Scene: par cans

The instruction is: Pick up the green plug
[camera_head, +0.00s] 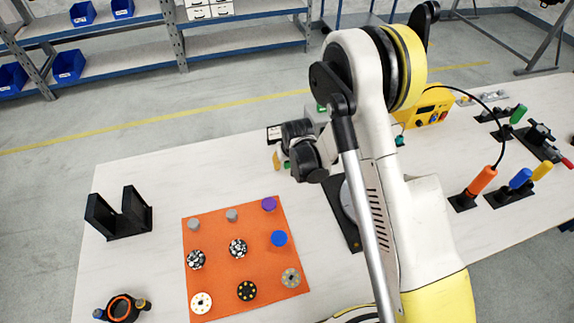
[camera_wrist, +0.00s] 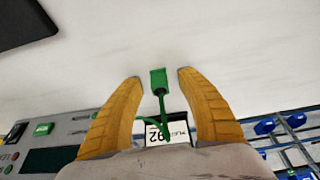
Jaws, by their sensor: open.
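In the wrist view, the green plug (camera_wrist: 158,79) has a flat green block on a thin green stem and appears between the two yellow-orange fingers of my gripper (camera_wrist: 159,76). The fingers are open, with a visible gap on either side of the block. In the head view, my gripper (camera_head: 280,160) is at the back edge of the table, left of my arm, mostly hidden by my wrist. A small patch of green (camera_head: 287,165) shows beside a finger there.
A white card (camera_wrist: 170,131) with black print lies behind the plug. A grey panel (camera_wrist: 75,130) with a green button is at left. On the table (camera_head: 150,178), an orange mat (camera_head: 215,268) holds several discs, and a black bracket (camera_head: 120,213) stands left. Coloured handles stand at right.

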